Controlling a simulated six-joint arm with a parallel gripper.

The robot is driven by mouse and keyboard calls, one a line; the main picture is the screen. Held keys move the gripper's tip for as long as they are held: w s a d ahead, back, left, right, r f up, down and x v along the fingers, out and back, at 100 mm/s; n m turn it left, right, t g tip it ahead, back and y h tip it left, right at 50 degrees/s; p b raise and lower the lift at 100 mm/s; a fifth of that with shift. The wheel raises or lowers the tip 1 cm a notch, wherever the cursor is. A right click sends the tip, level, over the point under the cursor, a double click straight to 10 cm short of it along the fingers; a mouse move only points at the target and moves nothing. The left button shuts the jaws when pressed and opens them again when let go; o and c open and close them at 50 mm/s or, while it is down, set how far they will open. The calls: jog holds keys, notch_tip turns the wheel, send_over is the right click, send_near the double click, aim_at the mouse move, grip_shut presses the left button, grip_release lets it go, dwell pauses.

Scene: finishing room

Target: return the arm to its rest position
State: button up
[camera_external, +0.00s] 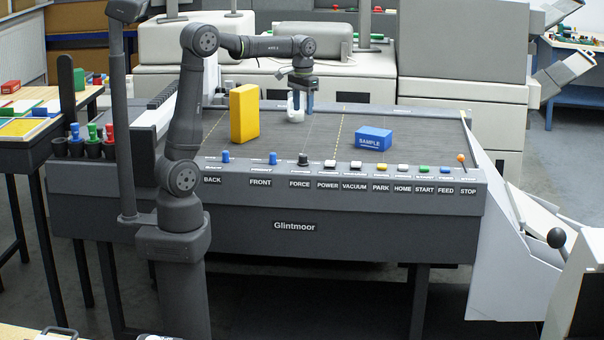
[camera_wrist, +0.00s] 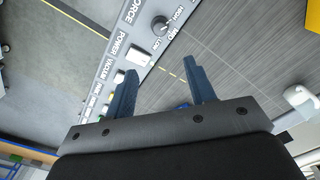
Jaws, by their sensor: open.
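My gripper (camera_external: 303,103) hangs above the far middle of the dark table top (camera_external: 320,150), its fingers pointing down. In the wrist view its two blue fingers (camera_wrist: 160,68) stand wide apart with nothing held between them. A white rounded piece (camera_external: 294,112) shows beside the fingers; in the wrist view it lies off to the right (camera_wrist: 300,97), outside the jaws. I cannot tell what it is.
A tall yellow block (camera_external: 244,113) stands left of my gripper. A blue SAMPLE box (camera_external: 373,138) lies to the right. Labelled buttons and knobs, including a FORCE knob (camera_external: 303,160), line the front edge. A grey machine (camera_external: 460,50) stands behind.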

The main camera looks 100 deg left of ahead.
notch_tip(320, 180, down, 17)
jog(key=shift+f, duration=0.15)
dwell(0.4)
notch_tip(320, 180, up, 18)
notch_tip(320, 180, down, 18)
jog(key=shift+f, duration=0.1)
jog(key=m, duration=0.5)
jog(key=shift+m, duration=0.3)
jog(key=m, duration=0.5)
jog(key=shift+r+m, duration=0.3)
jog(key=shift+r, duration=1.5)
dwell(2.0)
